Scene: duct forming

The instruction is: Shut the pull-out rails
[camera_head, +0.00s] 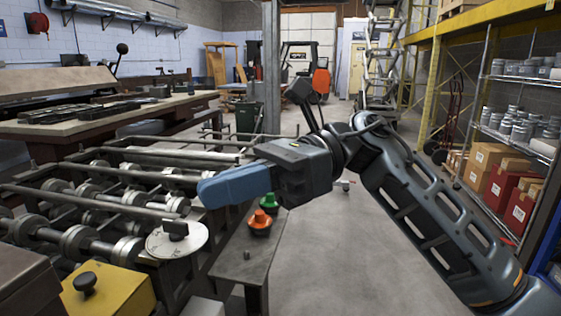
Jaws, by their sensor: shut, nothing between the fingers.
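The roll-forming machine (100,243) fills the lower left, with several rollers on shafts. Long metal rails lie across it: one long rail (85,200) runs at the near side, and more bars (180,153) lie farther back. I cannot tell for sure which of these are the pull-out rails or how far out they stand. My gripper (210,191) is shut and empty, its blue fingers together and pointing left. In the picture it overlaps the right end of the machine. It hides part of the rails and rollers behind it, and I cannot tell whether it touches them.
A side plate with a green knob (269,200) and an orange knob (260,221) lies below my gripper. A round white dial (177,239) and a yellow box (108,290) with a black knob are nearer. Open floor (330,260) lies right; shelves (515,130) stand beyond.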

